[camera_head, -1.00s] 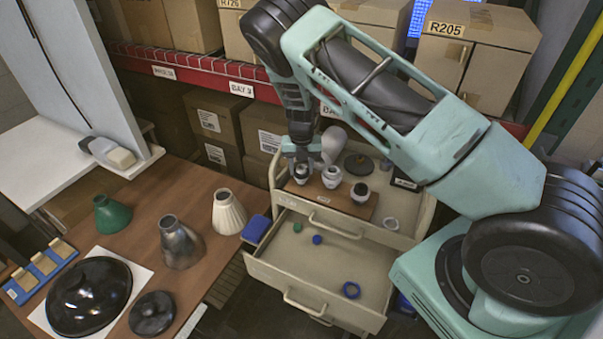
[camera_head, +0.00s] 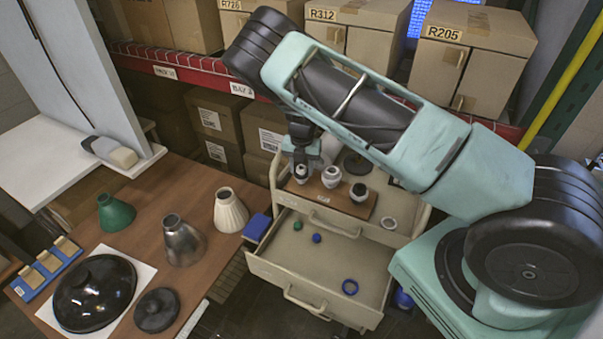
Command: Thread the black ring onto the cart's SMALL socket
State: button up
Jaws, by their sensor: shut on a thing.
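My gripper (camera_head: 301,167) points down over the left end of the wooden board on the cart top (camera_head: 282,177). It is shut on a small dark thing, which looks like the black ring; the fingers hide most of it. A white socket (camera_head: 302,178) stands directly under the fingertips and looks the smallest of three in a row. I cannot tell whether the ring touches or surrounds it. The middle white socket (camera_head: 331,177) and the right socket (camera_head: 359,191), with a dark top, stand apart on the same board.
Lamp shades stand on the brown table (camera_head: 190,190) at left.

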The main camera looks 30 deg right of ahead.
jog(key=shift+s+f, duration=0.15)
jog(key=shift+f, duration=0.05)
jog(key=o, duration=1)
jog(key=shift+r, duration=0.1)
jog(key=shift+w+n+b, duration=0.2)
jog(key=shift+n+b, duration=0.4)
jog(key=shift+n, duration=0.6)
jog(key=n+b, duration=0.1)
jog(key=n, duration=0.3)
jog(key=n+b, duration=0.1)
jog(key=n, duration=0.3)
jog(key=shift+a+b, duration=0.1)
jog(key=shift+b, duration=0.25)
jog(key=n, duration=0.3)
jog(key=shift+a+b, duration=0.1)
jog(key=shift+b, duration=0.3)
